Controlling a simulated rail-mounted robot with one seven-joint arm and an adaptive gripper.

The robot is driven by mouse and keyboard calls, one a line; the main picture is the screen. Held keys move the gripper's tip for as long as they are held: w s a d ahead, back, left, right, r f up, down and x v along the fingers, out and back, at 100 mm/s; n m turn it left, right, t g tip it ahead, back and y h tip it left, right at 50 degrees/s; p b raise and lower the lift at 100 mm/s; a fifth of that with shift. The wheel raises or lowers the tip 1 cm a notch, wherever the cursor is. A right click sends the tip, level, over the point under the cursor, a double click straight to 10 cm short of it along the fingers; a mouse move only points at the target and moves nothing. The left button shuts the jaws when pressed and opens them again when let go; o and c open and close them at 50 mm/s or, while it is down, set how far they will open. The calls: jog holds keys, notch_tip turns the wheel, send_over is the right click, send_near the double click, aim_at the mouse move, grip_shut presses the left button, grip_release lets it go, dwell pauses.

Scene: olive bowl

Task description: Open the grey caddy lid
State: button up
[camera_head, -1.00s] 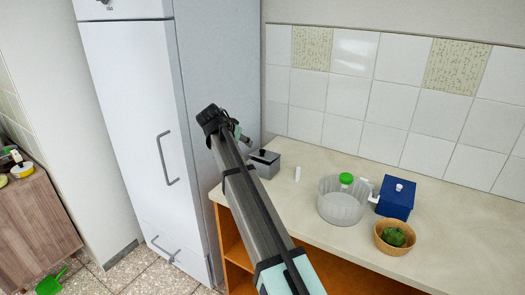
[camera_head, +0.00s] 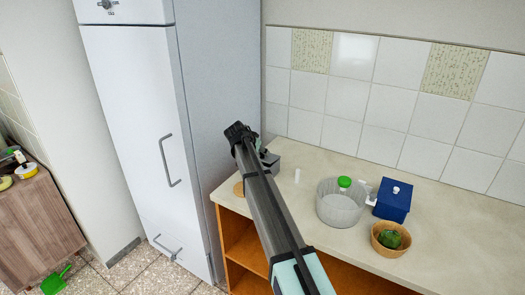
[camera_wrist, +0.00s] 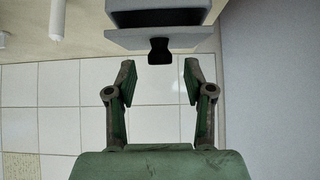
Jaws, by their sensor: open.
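The grey caddy (camera_head: 272,165) stands at the left part of the counter, partly hidden behind my arm in the head view. In the wrist view its grey body is at the top edge, with its grey lid (camera_wrist: 185,40) below it and a dark band between them. The lid's black knob (camera_wrist: 158,52) points toward my gripper. My gripper (camera_wrist: 160,72) is open, with one finger on each side of the knob's line. The knob appears just beyond the fingertips, with no visible contact. In the head view the fingers are hidden by the wrist.
On the counter (camera_head: 300,205) are a small white cylinder (camera_head: 297,175), a clear bowl (camera_head: 340,207) with a green-topped item, a blue box (camera_head: 393,200) and a basket (camera_head: 379,246) holding something green. A tall white fridge (camera_head: 135,120) stands to the left. A tiled wall (camera_head: 395,105) is behind.

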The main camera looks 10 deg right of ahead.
jog(key=shift+p+x, duration=0.4)
jog(key=shift+x, duration=1.4)
jog(key=shift+r, duration=0.1)
grip_shut()
